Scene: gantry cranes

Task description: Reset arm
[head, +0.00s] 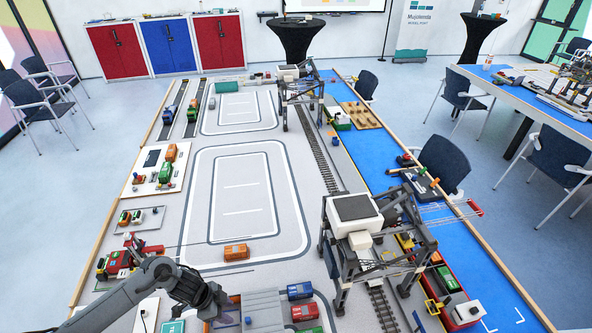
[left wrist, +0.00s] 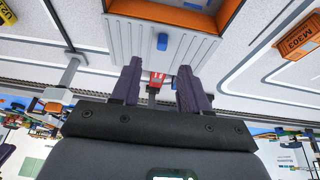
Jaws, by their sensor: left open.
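My left arm comes in from the lower left in the head view, and its gripper (head: 224,318) is low over the near part of the mat, beside a grey ridged platform. In the left wrist view the two dark fingers of my left gripper (left wrist: 158,80) stand apart with nothing held between them. A small red-and-white object (left wrist: 156,78) shows in the gap, beyond the fingers. My right gripper is not in view.
The grey platform (left wrist: 135,28) has an orange-walled recess and a small blue piece (left wrist: 162,42). An orange container (head: 236,252) lies on the mat. A gantry crane (head: 360,225) stands at right. The marked mat centre is clear.

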